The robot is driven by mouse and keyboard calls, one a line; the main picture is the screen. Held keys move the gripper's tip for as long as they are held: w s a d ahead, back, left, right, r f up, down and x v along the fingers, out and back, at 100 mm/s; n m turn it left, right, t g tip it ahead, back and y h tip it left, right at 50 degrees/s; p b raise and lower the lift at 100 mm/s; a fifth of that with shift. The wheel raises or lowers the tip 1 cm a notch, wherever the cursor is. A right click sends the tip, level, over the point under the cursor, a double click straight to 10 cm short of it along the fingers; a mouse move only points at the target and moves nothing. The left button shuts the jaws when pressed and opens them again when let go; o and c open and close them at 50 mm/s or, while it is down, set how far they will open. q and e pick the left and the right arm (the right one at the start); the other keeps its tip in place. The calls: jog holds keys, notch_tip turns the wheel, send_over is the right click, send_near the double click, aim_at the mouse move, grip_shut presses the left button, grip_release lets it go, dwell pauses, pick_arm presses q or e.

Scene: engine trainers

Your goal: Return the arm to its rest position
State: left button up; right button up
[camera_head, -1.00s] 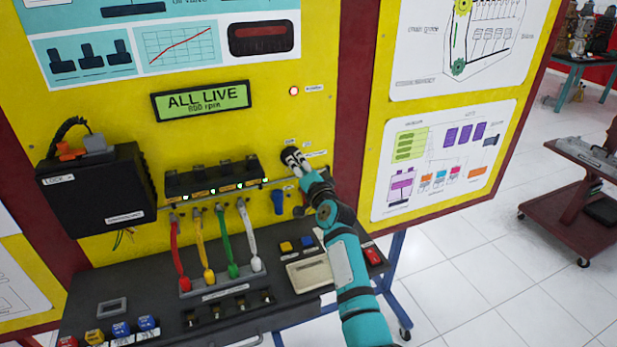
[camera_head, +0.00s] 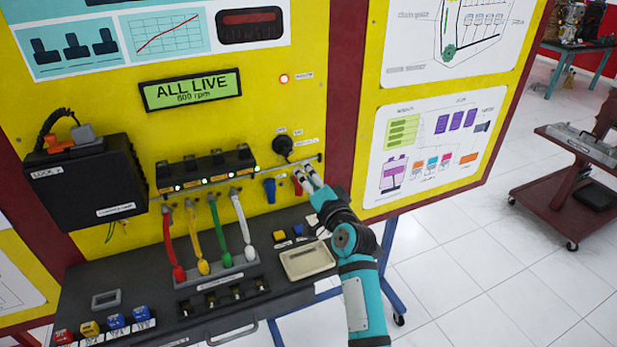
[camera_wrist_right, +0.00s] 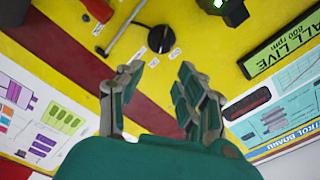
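My right gripper (camera_head: 304,178) is in front of the yellow trainer panel (camera_head: 330,20), below and to the right of a round black knob (camera_head: 283,146). In the right wrist view the two fingers of the gripper (camera_wrist_right: 160,78) are apart with nothing between them. The knob also shows in that view (camera_wrist_right: 161,39), beyond the fingertips and clear of them. My right arm comes up from the lower right. My left gripper is not in view.
A display (camera_head: 190,89) reads "ALL LIVE 800 rpm". Red, yellow, green and white leads (camera_head: 245,228) hang below a black coil row (camera_head: 207,170). A grey desk (camera_head: 130,275) juts out below. White floor (camera_head: 480,260) is free to the right, before a red cart (camera_head: 565,195).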

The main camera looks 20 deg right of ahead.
jog(key=s+a+f+n+g+y, duration=0.1)
jog(key=s+a+f+n+g, duration=0.2)
jog(key=s+f, duration=0.45)
jog(key=s+a+f+n+g+y, duration=0.1)
jog(key=s+f+n+g, duration=0.4)
jog(key=s, duration=0.3)
jog(key=s+f+n+g+h, duration=0.1)
jog(key=s+f+n+g, duration=0.25)
jog(key=s, duration=0.85)
jog(key=s+f+n+g+h, duration=0.1)
jog(key=s+f+n+g, duration=0.2)
jog(key=s, duration=0.9)
notch_tip(320, 180, down, 32)
jog(key=s+g+b, duration=0.1)
jog(key=s+b, duration=0.2)
jog(key=s+d+f+b, duration=0.1)
jog(key=s+d+f, duration=0.1)
jog(key=s+f, duration=0.5)
jog(key=s+d+f+g+b, duration=0.1)
jog(key=s+f, duration=0.7)
jog(key=f, duration=0.1)
jog(key=shift+s+d+f+h, duration=0.25)
jog(key=shift+d+f+h, duration=0.05)
jog(key=shift+d, duration=0.05)
